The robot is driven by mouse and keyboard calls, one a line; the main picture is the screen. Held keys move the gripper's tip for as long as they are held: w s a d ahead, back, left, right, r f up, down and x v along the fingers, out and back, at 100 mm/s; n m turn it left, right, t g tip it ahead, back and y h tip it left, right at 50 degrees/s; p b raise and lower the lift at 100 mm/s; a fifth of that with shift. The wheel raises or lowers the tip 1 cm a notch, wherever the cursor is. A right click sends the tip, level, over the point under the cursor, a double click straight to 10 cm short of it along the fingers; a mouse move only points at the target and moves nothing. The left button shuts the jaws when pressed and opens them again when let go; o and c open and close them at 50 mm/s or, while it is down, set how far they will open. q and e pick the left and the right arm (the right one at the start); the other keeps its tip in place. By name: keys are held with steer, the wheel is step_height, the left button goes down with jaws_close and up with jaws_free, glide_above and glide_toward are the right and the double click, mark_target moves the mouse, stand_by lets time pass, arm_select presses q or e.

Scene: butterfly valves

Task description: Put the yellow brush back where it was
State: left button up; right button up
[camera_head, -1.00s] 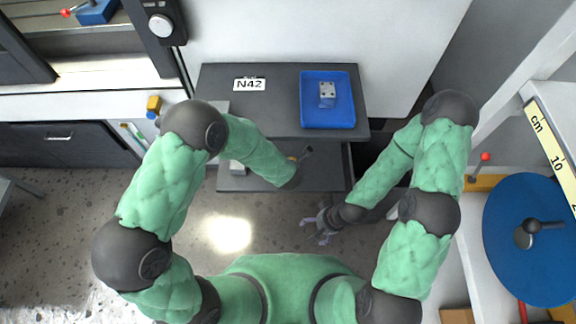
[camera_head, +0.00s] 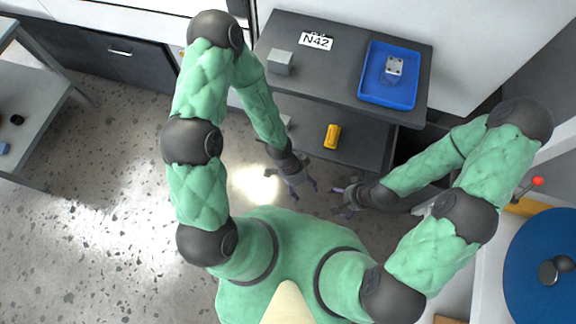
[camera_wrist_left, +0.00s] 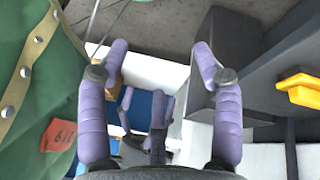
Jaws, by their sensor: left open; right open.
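The yellow brush (camera_head: 332,136) lies on the lower shelf (camera_head: 355,153) of the dark grey unit. It looks like a small yellow block, and bristles cannot be made out. It also shows at the right edge of the left wrist view (camera_wrist_left: 300,90). My left gripper (camera_head: 303,184) is open and empty, in front of the lower shelf and apart from the brush. Its spread purple fingers show in the left wrist view (camera_wrist_left: 160,52). My right gripper (camera_head: 342,198) is open and empty, to the right of the left one.
The unit's top (camera_head: 340,63) carries a grey block (camera_head: 281,62), an N42 label (camera_head: 316,41) and a blue tray (camera_head: 388,97) with a metal part (camera_head: 394,67). A blue disc (camera_head: 540,270) is at the right. Open speckled floor lies to the left.

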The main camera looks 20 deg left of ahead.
arm_select(q)
steer(key=shift+a+f+n+t+y, duration=0.1)
steer(key=shift+a+f+n+t, duration=0.25)
steer(key=shift+a+n, duration=1.2)
steer(key=shift+a+f+n+t+y, duration=0.1)
steer(key=shift+a+f+n+t, duration=0.2)
steer(key=shift+n, duration=2.5)
steer(key=shift+a+f+n+t+y, duration=0.1)
steer(key=shift+a+f+n+t, duration=0.5)
steer(key=shift+n, duration=1.55)
steer(key=shift+w+a+r+g, duration=0.1)
steer(key=shift+a+r+g, duration=0.15)
